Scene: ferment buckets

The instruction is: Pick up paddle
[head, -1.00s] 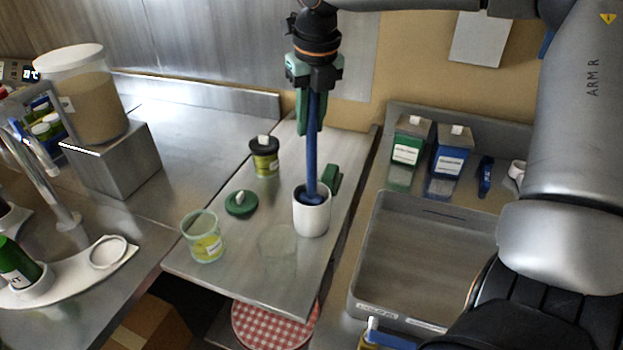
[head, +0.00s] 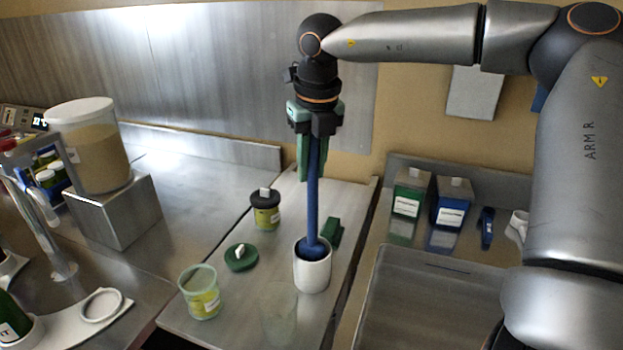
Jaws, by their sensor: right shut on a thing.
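The blue paddle (head: 312,205) stands nearly upright with its lower end inside a white cup (head: 312,274). My right gripper (head: 309,160) points down and is shut on the upper part of the paddle's handle. The paddle's lower tip is hidden by the cup wall. The cup stands on a metal board. My left gripper is not in view.
On the board (head: 250,325) are an open jar (head: 200,298), a green lid (head: 241,257), a dark-lidded jar (head: 265,212) and a green block (head: 331,231) close beside the cup. A metal tray (head: 430,300) lies to the right. Green (head: 407,200) and blue (head: 450,208) containers stand behind it.

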